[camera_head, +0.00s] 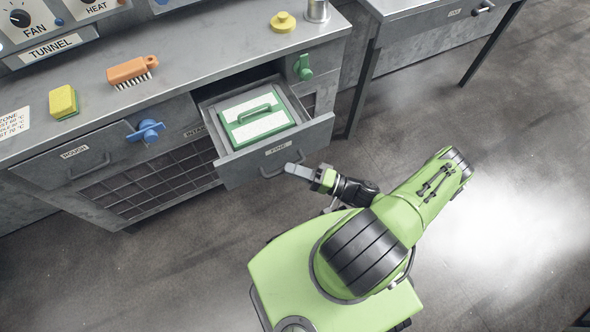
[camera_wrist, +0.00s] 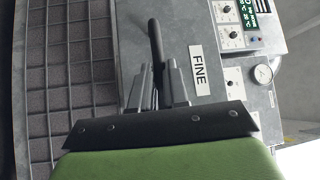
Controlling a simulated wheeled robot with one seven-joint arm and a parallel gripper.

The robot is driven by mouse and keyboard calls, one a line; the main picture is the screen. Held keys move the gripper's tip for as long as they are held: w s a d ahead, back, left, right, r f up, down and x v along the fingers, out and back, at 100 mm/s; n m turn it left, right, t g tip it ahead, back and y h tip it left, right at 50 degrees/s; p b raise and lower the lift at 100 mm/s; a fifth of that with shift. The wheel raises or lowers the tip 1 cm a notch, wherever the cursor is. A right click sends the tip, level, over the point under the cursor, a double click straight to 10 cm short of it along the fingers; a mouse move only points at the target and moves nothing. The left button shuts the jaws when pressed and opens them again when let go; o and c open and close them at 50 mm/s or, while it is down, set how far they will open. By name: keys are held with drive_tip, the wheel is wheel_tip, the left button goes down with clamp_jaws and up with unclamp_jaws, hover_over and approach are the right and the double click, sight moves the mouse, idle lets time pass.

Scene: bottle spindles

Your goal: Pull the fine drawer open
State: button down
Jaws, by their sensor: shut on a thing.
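The fine drawer (camera_head: 240,165) stands pulled out of the bench in the head view, with its label FINE on the front. Inside it lies a white panel with a green frame and a green handle (camera_head: 259,112). My gripper (camera_head: 292,170) is at the drawer's dark bar handle (camera_head: 268,172), in front of the drawer face. In the wrist view the handle (camera_wrist: 155,42) runs between my two fingers, which are shut on it. The FINE label (camera_wrist: 199,69) shows just right of the fingers.
The drawer labelled ROUGH (camera_head: 78,166) is shut at the left, with a blue knob (camera_head: 147,131) beside it. A green knob (camera_head: 302,67) is right of the open drawer. A sponge (camera_head: 63,102), brush (camera_head: 132,71) and yellow knobbed piece (camera_head: 283,21) lie on the bench top.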

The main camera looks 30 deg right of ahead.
drive_tip(key=c, duration=1.1)
unclamp_jaws()
drive_tip(key=v, duration=1.5)
drive_tip(key=shift+s+d+b, duration=0.3)
drive_tip(key=shift+r, duration=0.1)
